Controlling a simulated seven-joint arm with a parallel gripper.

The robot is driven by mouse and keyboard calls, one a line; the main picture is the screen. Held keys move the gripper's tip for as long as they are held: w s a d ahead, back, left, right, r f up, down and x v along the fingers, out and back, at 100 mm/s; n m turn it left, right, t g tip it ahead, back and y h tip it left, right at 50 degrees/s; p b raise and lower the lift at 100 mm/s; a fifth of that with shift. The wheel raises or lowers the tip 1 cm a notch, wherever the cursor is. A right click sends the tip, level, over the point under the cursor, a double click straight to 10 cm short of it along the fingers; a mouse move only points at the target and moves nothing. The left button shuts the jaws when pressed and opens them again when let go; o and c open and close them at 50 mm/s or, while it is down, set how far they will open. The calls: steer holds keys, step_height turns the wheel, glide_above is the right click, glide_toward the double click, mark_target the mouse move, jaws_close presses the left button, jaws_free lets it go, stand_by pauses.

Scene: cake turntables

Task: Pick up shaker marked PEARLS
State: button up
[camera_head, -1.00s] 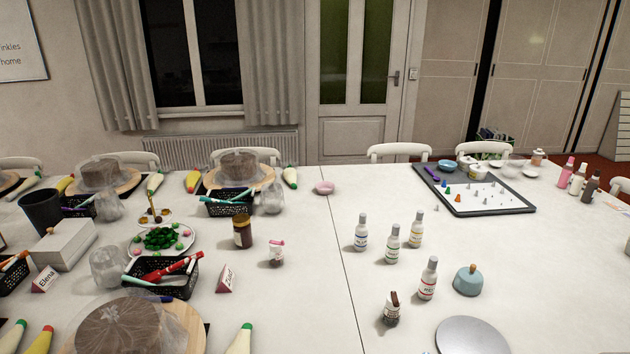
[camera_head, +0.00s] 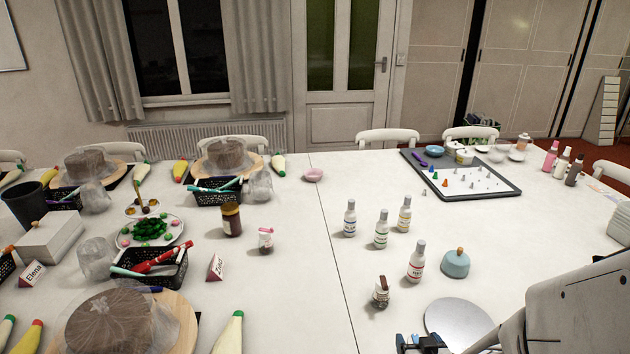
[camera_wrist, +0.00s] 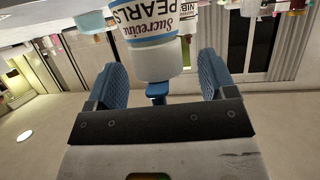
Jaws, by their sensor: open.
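The shaker marked PEARLS (camera_wrist: 150,22) shows large in the wrist view, at the top centre. In the head view my gripper (camera_head: 418,343) shows only partly at the bottom edge, beside the silver turntable. I cannot tell which container there is the PEARLS shaker; it may be hidden or out of frame.
A brown-lidded jar (camera_head: 381,293) and a red-labelled bottle (camera_head: 416,262) stand close by. The silver turntable (camera_head: 458,322) and a blue pot (camera_head: 456,263) are at right. Several more bottles stand behind.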

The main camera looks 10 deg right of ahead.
steer(key=shift+w+f, duration=0.1)
steer(key=shift+w, duration=0.2)
stand_by(0.4)
steer(key=c, duration=1.4)
steer(key=shift+o, duration=0.2)
steer(key=shift+r, duration=5.05)
